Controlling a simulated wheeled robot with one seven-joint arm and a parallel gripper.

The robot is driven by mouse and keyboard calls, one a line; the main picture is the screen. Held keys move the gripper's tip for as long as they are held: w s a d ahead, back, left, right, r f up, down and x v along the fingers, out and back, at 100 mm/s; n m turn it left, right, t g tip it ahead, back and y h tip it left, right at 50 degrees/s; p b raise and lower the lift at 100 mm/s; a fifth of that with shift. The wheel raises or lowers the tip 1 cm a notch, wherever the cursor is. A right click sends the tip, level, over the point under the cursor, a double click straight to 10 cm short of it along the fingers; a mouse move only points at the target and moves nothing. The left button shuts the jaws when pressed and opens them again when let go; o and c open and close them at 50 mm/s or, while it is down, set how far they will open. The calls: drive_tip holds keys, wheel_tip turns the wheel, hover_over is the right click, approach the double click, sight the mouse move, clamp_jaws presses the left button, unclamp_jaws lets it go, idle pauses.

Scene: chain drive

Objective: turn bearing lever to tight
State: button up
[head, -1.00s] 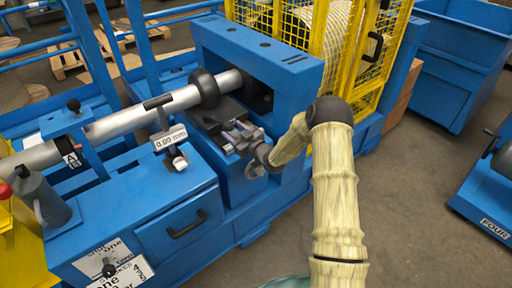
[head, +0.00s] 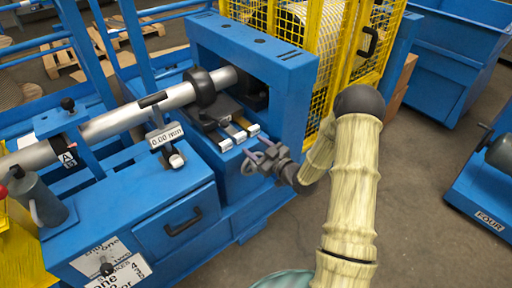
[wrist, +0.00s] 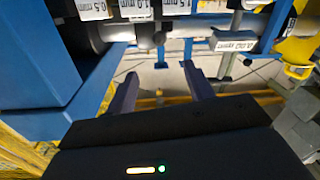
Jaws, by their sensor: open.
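A grey shaft (head: 120,121) passes through a black ring (head: 201,88) and rests on a blue support with a black-knobbed stem (head: 68,104) and a label "A". I cannot tell which part is the bearing lever; no tight marking is readable.
Labelled strips (head: 239,133) lie in front of the ring; the wrist view shows their millimetre labels (wrist: 140,9). A gauge (head: 167,135) reads 0.00 mm. A grey bottle (head: 38,199) stands at left. A yellow cage (head: 356,60) stands behind.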

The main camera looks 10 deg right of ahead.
drive_tip(key=c, duration=0.5)
drive_tip(key=shift+a+r+g+h, duration=0.1)
drive_tip(key=shift+a+g+h, duration=0.1)
drive_tip(key=shift+g+h, duration=0.3)
clamp_jaws()
drive_tip(key=s+r+m+g+h, duration=0.2)
drive_tip(key=s+g, duration=0.2)
drive_tip(key=s, duration=0.4)
drive_tip(key=s+r+m+g+h, duration=0.2)
drive_tip(key=s+m+g+h, duration=0.1)
drive_tip(key=s, duration=0.6)
drive_tip(key=s+d+r+m+g+h, duration=0.1)
drive_tip(key=s+r+m+g+h, duration=0.1)
drive_tip(key=s, duration=0.7)
drive_tip(key=m+g+h, duration=0.1)
drive_tip(key=g, duration=0.1)
drive_tip(key=shift+r+g, duration=0.35)
drive_tip(key=shift+g, duration=0.05)
